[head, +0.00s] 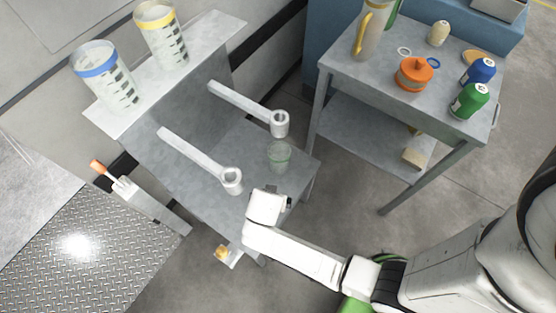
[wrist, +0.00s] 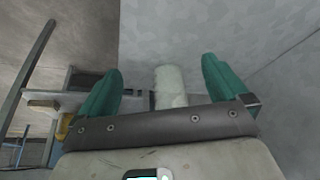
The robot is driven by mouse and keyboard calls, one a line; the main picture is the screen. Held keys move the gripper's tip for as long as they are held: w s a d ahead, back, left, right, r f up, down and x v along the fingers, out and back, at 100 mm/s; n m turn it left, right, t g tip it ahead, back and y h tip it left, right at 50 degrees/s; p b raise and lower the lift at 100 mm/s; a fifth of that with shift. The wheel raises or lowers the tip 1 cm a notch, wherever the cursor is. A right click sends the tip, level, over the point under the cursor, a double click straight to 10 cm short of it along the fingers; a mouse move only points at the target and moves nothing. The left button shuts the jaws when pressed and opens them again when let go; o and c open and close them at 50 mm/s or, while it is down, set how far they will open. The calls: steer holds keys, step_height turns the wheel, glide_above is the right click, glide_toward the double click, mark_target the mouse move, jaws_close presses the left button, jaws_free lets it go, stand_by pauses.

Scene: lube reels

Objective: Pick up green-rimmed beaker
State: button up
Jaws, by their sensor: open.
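Blue-banded (head: 105,82) and yellow-banded (head: 162,38) containers stand on the upper shelf. A grey side table (head: 340,66) at right holds bottles and an orange pot (head: 413,75).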

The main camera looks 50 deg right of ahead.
steer(key=w+d+f+b, duration=0.1)
steer(key=w+d+b, duration=0.1)
steer(key=d, duration=0.3)
steer(key=w+d+f+b, duration=0.2)
steer(key=w+d+b, duration=0.1)
steer(key=d, duration=0.2)
steer(key=w+d+f+b, duration=0.1)
steer(key=w+d+b, duration=0.1)
steer(key=d, duration=0.3)
steer(key=shift+w+d+f+b, duration=0.3)
steer(key=shift+w+f+b, duration=0.1)
steer(key=shift+w, duration=0.25)
steer(key=shift+r, duration=0.1)
steer(key=shift+c, duration=0.2)
steer(key=c, duration=0.8)
steer(key=shift+c, duration=0.2)
